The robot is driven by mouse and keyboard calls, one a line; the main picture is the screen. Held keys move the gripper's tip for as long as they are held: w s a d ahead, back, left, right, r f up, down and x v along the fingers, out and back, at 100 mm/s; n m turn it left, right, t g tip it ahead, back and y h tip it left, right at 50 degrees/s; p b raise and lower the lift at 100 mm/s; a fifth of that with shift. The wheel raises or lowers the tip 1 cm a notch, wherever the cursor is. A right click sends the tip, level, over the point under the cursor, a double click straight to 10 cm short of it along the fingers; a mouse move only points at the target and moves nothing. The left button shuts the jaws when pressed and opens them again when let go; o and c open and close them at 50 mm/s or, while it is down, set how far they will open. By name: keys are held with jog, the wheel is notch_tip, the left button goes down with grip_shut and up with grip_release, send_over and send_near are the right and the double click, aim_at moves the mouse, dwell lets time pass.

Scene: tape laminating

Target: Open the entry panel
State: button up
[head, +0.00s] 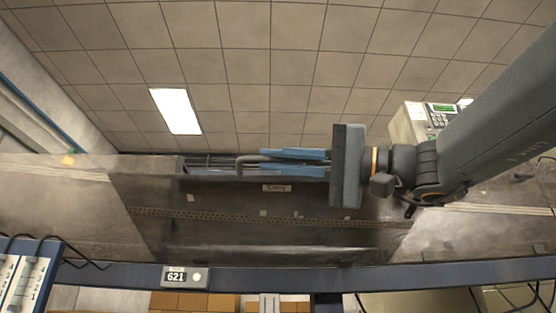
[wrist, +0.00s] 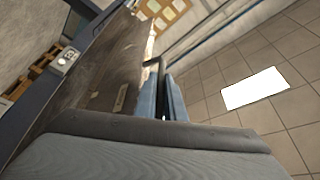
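The entry panel (head: 330,227) is a worn grey-brown metal cover with a small label (head: 277,188) that reads "Entry". A bent bar handle (head: 241,165) stands at its upper edge. My gripper (head: 262,161) comes in from the right, with its two blue fingers lying along the handle, one on each side. In the wrist view the dark handle (wrist: 161,72) runs between the fingers (wrist: 160,90), which look closed against it. The panel (wrist: 105,80) also shows there, left of the fingers. The gripper's body hides the handle's right part.
A control box with a green screen and keypad (head: 437,118) stands behind my arm. A blue-framed switch panel (head: 25,280) is at lower left.

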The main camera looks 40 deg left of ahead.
jog(key=o, duration=0.4)
jog(key=shift+o, duration=0.2)
jog(key=p+v, duration=0.1)
jog(key=v, duration=0.7)
jog(key=shift+w, duration=0.1)
jog(key=b+v, duration=0.3)
jog(key=v, duration=0.5)
jog(key=shift+w+d+b, duration=0.2)
jog(key=shift+d+b, duration=0.1)
jog(key=shift+b, duration=0.1)
jog(key=shift+f, duration=0.15)
dwell(0.6)
